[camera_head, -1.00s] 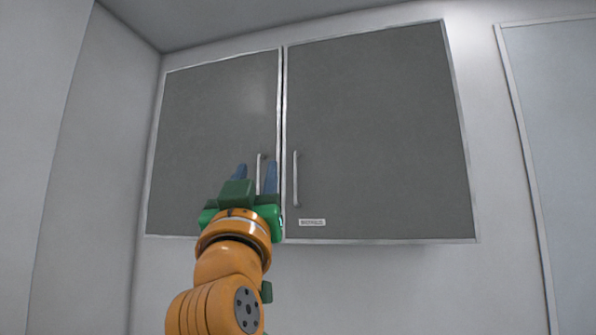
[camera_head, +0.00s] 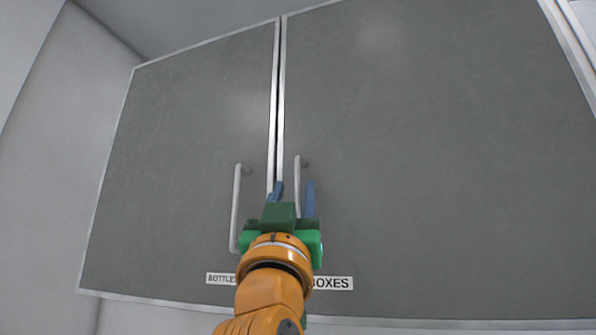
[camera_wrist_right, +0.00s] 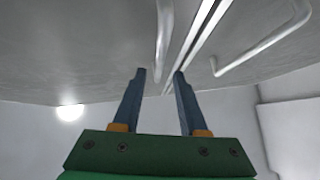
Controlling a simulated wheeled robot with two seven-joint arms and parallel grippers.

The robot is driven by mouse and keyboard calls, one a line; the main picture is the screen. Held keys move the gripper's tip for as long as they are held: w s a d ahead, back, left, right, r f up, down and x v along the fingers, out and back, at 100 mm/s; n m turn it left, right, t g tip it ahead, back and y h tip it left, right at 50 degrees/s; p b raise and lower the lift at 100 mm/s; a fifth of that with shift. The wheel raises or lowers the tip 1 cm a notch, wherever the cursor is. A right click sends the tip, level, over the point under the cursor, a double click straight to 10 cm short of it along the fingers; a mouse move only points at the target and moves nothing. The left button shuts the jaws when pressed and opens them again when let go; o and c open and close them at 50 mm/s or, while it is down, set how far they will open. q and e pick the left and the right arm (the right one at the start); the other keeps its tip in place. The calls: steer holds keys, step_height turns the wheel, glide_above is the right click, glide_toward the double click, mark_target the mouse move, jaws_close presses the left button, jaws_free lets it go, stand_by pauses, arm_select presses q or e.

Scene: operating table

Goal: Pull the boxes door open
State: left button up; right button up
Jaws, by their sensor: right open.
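The boxes door (camera_head: 430,160) is the grey right-hand door of a wall cabinet, shut, with a label (camera_head: 332,283) partly covered by my arm. Its vertical bar handle (camera_head: 298,175) stands near the centre seam. My right gripper (camera_head: 292,190) is open and empty, its blue fingers pointing up, one on each side of this handle's line in the head view. In the right wrist view, the handle (camera_wrist_right: 163,40) appears beyond the open fingertips (camera_wrist_right: 159,72), lined up with the gap. I cannot tell whether they touch. My left gripper is not in view.
The left door (camera_head: 180,150), also shut, has its own handle (camera_head: 236,210) close to the left of my gripper and a label beginning "BOTTLE" (camera_head: 220,279). A bare wall (camera_head: 50,160) lies to the left.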

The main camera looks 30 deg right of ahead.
mark_target(297, 181)
step_height(297, 181, up, 3)
steer(key=shift+f+p, duration=0.2)
steer(key=shift+p, duration=0.35)
steer(key=shift+d+r+p, duration=0.2)
steer(key=shift+r+p, duration=0.1)
steer(key=shift+w+d+f, duration=0.3)
steer(key=shift+w+d, duration=0.35)
steer(key=shift+w, duration=0.15)
steer(key=shift+w+d+f, duration=0.1)
steer(key=shift+w, duration=0.05)
steer(key=shift+a, duration=0.25)
steer(key=c, duration=0.5)
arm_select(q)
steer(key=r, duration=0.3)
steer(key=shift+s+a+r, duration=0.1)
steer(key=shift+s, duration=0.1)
arm_select(e)
jaws_close()
steer(key=shift+s, duration=0.2)
